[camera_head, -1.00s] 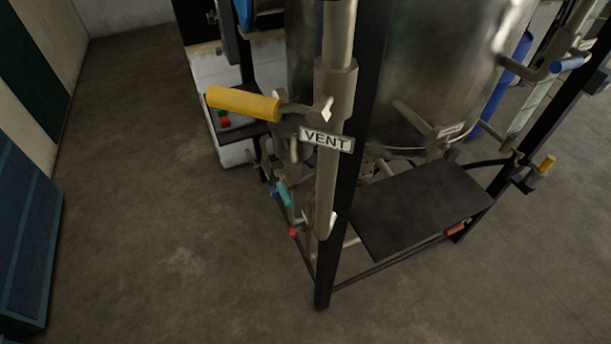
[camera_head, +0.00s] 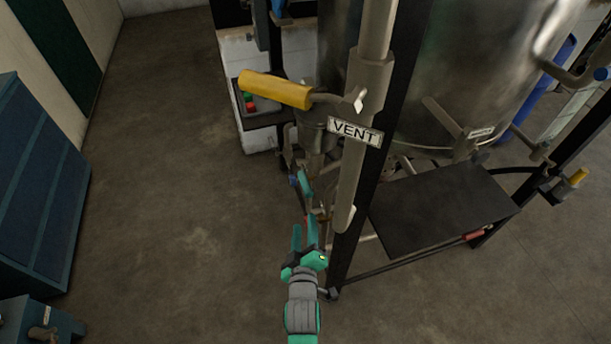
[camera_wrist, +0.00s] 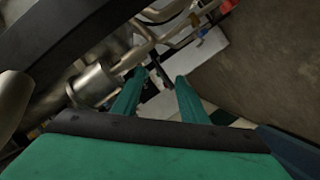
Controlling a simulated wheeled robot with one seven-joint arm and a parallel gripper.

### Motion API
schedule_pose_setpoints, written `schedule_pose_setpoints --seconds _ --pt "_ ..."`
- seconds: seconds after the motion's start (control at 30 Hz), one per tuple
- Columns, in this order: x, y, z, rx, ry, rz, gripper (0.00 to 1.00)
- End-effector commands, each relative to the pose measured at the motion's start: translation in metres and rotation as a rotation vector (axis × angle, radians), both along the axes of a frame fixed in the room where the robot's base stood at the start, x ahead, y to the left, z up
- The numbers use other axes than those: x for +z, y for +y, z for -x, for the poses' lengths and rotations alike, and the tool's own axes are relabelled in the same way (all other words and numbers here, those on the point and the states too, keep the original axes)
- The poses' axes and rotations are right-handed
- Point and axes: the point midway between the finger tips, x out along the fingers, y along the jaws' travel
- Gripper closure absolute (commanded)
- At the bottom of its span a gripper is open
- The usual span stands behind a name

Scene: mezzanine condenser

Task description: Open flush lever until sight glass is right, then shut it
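My gripper (camera_head: 304,230) has teal fingers and is in front of the black frame, low beside the grey vertical pipe. In the wrist view its two fingers (camera_wrist: 160,80) stand apart with nothing clearly held between them. I cannot read which lever is the flush lever.
A steel tank (camera_head: 470,70) stands in the black frame, above a dark platform (camera_head: 442,208). A box with red and green buttons (camera_head: 249,103) is behind the yellow lever. A blue cabinet (camera_head: 40,185) is at left. The floor (camera_head: 180,200) between is clear.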

Motion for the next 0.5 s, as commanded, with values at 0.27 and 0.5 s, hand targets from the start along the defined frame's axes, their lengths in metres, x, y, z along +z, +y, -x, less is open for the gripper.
schedule_pose_setpoints --seconds 0.27,0.5 --pt "0.032 0.002 -0.064 0.02 -0.005 0.143 0.61" --pt "0.036 0.001 -0.079 0.023 -0.003 0.172 0.61"
